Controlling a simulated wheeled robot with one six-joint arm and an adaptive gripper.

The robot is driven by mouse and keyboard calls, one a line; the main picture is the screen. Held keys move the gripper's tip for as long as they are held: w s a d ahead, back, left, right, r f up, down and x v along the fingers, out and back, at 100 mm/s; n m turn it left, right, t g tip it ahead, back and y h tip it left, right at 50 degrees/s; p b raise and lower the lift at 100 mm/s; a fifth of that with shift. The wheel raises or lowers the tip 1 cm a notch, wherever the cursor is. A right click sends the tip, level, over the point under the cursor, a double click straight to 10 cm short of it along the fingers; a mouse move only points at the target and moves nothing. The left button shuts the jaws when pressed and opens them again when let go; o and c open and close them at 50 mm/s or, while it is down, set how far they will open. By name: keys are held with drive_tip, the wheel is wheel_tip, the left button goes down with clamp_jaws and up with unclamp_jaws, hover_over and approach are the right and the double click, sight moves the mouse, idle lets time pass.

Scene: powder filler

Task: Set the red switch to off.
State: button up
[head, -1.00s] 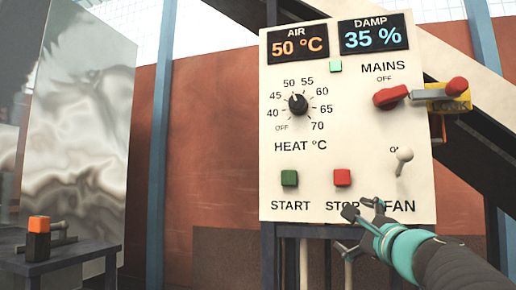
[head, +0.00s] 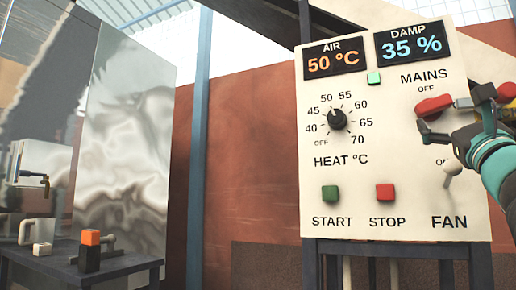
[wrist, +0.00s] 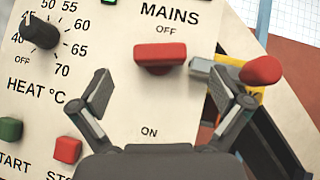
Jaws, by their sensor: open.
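The red switch (head: 434,105) is the red handle under MAINS on the pale control panel. In the wrist view the red switch (wrist: 160,57) lies nearly level, with OFF printed above it and ON below. My gripper (head: 457,115) is in front of the panel's right side, over part of the MAINS area. In the wrist view my gripper (wrist: 159,90) is open and empty. Its fingers are spread to either side below the red handle, with no contact visible. The right finger overlaps a grey lever in that view.
The grey lever with a red knob (wrist: 262,70) sits just right of the switch, before a yellow plate (wrist: 250,96). The heat dial (head: 338,119), green START button (head: 330,193), red STOP button (head: 385,191) and FAN toggle (head: 452,172) share the panel. A dark table (head: 75,266) stands left.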

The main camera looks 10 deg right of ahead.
sight(434, 102)
drive_tip(key=p+x, duration=0.2)
drive_tip(key=x, duration=0.6)
drive_tip(key=c, duration=1.1)
